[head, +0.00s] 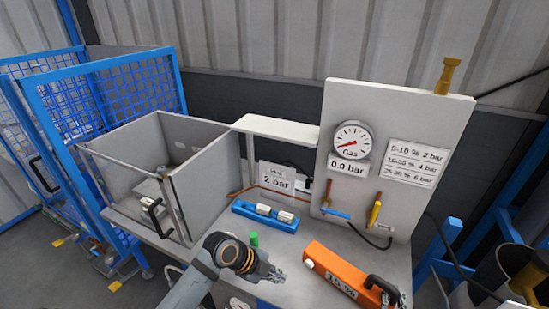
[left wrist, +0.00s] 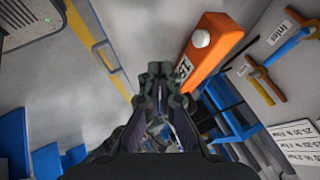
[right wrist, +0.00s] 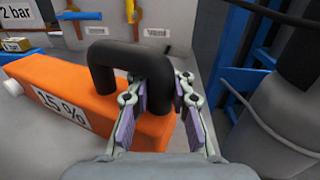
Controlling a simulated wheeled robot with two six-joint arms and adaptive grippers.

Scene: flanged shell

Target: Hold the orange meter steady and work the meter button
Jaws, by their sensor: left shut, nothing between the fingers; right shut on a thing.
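The orange meter (head: 340,262) lies on the bench at the front right, with a 15 % display on its side and a black handle (right wrist: 118,52) at its right end. Its white round button (left wrist: 200,38) is at the other end, clear in the left wrist view. My right gripper (right wrist: 162,92) is shut on a leg of the black handle; in the head view it is partly cut off at the bottom. My left gripper (head: 272,272) is shut and empty, left of the meter's button end and apart from it. The left wrist view shows its closed fingers (left wrist: 160,72).
A panel (head: 400,115) with a gas gauge (head: 351,140) reading 0.0 bar and two valve levers stands behind the meter. A blue tray (head: 262,222) with white pieces and a green cylinder (head: 254,239) are behind my left gripper. An open grey box (head: 205,180) stands left.

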